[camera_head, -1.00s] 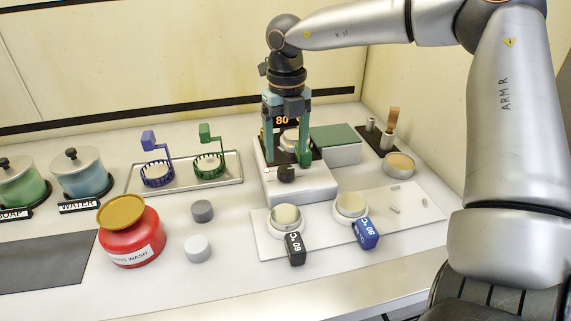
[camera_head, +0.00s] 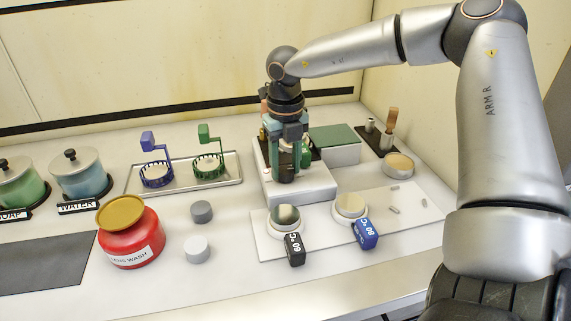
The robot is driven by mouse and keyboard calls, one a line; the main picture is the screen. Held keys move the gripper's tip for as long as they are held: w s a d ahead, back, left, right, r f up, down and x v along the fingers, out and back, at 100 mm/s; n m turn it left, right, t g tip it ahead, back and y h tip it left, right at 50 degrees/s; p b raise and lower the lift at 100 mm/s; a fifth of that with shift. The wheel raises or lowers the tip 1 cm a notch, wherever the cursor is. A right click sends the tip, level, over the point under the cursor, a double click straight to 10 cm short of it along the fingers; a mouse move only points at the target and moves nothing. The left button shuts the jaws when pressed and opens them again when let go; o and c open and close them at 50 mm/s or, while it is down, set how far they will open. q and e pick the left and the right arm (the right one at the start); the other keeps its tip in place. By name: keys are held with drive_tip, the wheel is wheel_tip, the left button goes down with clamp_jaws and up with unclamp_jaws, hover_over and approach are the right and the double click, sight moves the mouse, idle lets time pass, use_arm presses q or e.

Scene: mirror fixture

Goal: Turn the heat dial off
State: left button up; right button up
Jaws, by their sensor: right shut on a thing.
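The heat dial is a small black knob on the front of the white heater box (camera_head: 312,188). My right gripper (camera_head: 284,176) points down in front of the box and is shut on the dial, which its fingers mostly hide. I cannot tell the dial's turn angle. The heater's lit display is hidden behind the gripper. My left gripper is not in view.
Two round dishes, one with a black tag (camera_head: 294,249) and one with a blue tag (camera_head: 365,234), stand in front on a white mat. A red wash jar (camera_head: 128,232) and a tray (camera_head: 230,177) with purple and green baskets are to the left. A green-topped box (camera_head: 335,140) is close behind.

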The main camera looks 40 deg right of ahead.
clamp_jaws()
